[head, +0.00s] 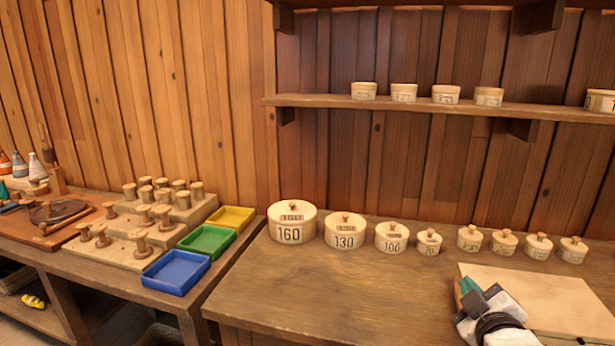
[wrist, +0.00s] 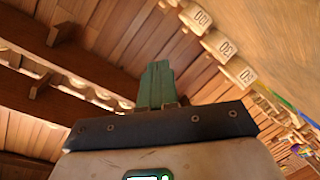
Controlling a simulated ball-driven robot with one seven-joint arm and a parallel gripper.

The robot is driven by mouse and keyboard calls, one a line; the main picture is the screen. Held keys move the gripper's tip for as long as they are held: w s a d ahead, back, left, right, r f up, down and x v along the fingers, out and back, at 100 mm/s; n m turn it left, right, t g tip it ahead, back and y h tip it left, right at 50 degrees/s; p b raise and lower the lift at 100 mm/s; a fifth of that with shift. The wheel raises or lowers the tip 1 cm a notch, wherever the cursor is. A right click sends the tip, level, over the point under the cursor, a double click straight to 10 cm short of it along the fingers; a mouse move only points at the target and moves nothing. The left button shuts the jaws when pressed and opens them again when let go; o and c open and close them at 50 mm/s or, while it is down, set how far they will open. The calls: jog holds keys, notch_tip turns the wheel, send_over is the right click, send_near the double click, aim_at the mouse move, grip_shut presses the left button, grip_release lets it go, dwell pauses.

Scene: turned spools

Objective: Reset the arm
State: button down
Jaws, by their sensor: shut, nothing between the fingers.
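My gripper (head: 467,288) shows at the lower right of the head view, above the right workbench and beside a pale board. Its green fingers are together with nothing between them. In the wrist view the shut fingers (wrist: 156,86) point up the picture, towards the plank wall and the row of pots. The gripper touches no pot that I can see. Part of my wrist is cut off by the bottom edge of the head view.
Lidded round pots (head: 292,222) line the back of the workbench (head: 320,290). The pale board (head: 545,298) lies at right. Above is a shelf (head: 440,103) with small pots. At left stand wooden spools (head: 140,240) and blue (head: 176,272), green (head: 207,242) and yellow (head: 232,218) trays. The bench's front middle is clear.

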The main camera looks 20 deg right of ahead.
jog(key=s+a+f+m+g+y+p, duration=0.1)
jog(key=s+a+f+g+y, duration=0.25)
jog(key=a+f, duration=0.45)
jog(key=s+a+f+m+g+y, duration=0.1)
jog(key=s+a+f+g+y, duration=0.3)
jog(key=f, duration=0.6)
jog(key=s+a+f+g, duration=0.2)
jog(key=s+a+f, duration=0.1)
jog(key=s, duration=0.4)
jog(key=s+a+f+m+g+y+p, duration=0.1)
jog(key=s+a+f+g, duration=0.1)
jog(key=s+a+f, duration=0.2)
jog(key=s+a, duration=0.1)
jog(key=s, duration=0.2)
jog(key=shift+s+f+g, duration=0.3)
jog(key=shift+g, duration=0.05)
jog(key=shift+y, duration=0.25)
